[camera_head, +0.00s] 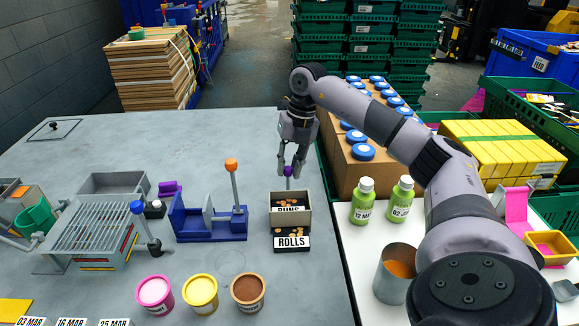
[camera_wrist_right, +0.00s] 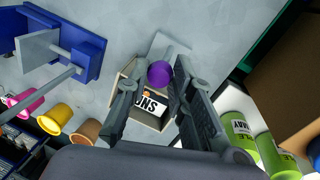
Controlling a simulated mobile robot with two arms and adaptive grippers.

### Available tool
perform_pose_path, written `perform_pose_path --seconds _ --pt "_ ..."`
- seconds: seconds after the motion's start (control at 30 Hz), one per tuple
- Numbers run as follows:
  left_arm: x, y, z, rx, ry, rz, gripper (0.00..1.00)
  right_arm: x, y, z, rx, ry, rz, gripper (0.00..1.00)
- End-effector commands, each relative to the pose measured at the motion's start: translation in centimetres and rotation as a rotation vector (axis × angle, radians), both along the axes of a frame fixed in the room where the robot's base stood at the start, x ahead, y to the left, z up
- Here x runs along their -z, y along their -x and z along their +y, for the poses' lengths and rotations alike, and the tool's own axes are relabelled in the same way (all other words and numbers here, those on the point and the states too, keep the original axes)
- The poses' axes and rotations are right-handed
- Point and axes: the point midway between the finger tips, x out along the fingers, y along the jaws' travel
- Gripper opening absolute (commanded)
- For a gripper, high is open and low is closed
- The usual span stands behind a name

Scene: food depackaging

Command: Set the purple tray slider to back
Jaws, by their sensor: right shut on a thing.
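The purple slider knob (camera_head: 288,171) sits on a thin grey stem behind a small tan tray box (camera_head: 304,212). My right gripper (camera_head: 290,168) reaches down from behind and is shut on the knob. In the right wrist view the purple knob (camera_wrist_right: 160,73) lies between the two dark fingers (camera_wrist_right: 152,86), with the box below it. The box front carries a "BUNS" label, partly covered, with a "ROLLS" label on a dark plate (camera_head: 303,243) in front. My left gripper is not in view.
A blue stand (camera_head: 205,230) with an orange-knobbed lever (camera_head: 232,166) is left of the box. Pink, yellow and brown cups (camera_head: 201,292) stand at the front. Green bottles (camera_head: 362,202) and cardboard with blue lids are at the right. The table behind the box is mostly clear.

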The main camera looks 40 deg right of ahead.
Motion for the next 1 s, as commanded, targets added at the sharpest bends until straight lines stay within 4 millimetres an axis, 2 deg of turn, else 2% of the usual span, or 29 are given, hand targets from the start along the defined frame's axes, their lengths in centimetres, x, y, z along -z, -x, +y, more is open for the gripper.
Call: perform_pose_path --seconds 0.03,0.1,0.3,0.67,0.7,1.0 --pt "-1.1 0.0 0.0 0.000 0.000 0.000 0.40 -0.7 -0.8 -0.5 0.005 -0.003 -0.002 0.00" --pt "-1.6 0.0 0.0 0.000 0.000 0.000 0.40 -0.6 -1.5 -1.2 0.005 -0.002 -0.001 0.00" --pt "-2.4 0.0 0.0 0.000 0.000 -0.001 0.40 -0.3 -2.9 -2.4 0.002 0.000 -0.002 0.00" --pt "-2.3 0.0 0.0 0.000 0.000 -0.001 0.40 -0.3 -3.2 -2.8 0.004 0.004 -0.009 0.00" --pt "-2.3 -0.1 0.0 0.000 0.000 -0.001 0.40 -0.3 -3.2 -2.8 0.004 0.004 -0.009 0.24" --pt "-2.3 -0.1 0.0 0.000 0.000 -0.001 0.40 -0.1 -3.1 -2.6 0.001 0.002 -0.003 0.42"
